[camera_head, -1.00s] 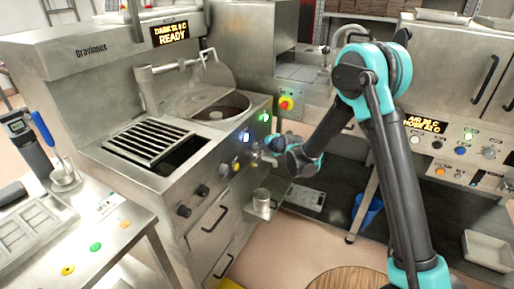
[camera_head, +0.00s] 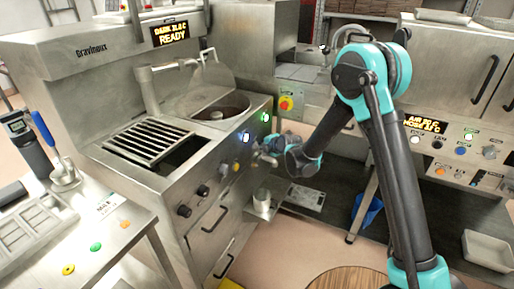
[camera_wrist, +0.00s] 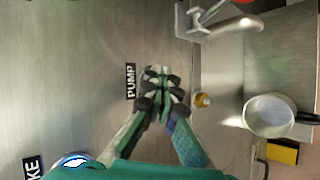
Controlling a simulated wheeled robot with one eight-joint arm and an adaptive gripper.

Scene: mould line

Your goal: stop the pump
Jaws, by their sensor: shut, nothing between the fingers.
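The pump control is marked by a black PUMP label (camera_wrist: 130,82) on the steel front panel in the wrist view. My gripper (camera_wrist: 160,82) is shut and empty, with its fingertips right beside that label. A pale metallic round part shows at the fingertips, mostly hidden behind them, and I cannot tell whether they touch it. In the head view my gripper (camera_head: 266,149) is at the machine's front panel. A blue-white lit button (camera_head: 246,137) and a green lit button (camera_head: 265,117) glow near it. The lit button also shows in the wrist view (camera_wrist: 73,160).
The machine's display (camera_head: 171,33) reads READY. A yellow-orange knob (camera_head: 236,166) is on the panel near my gripper. A metal cup (camera_wrist: 270,114) stands close by, below the panel. A red-and-yellow stop button (camera_head: 286,103) is behind. A second machine with controls (camera_head: 450,150) stands at right.

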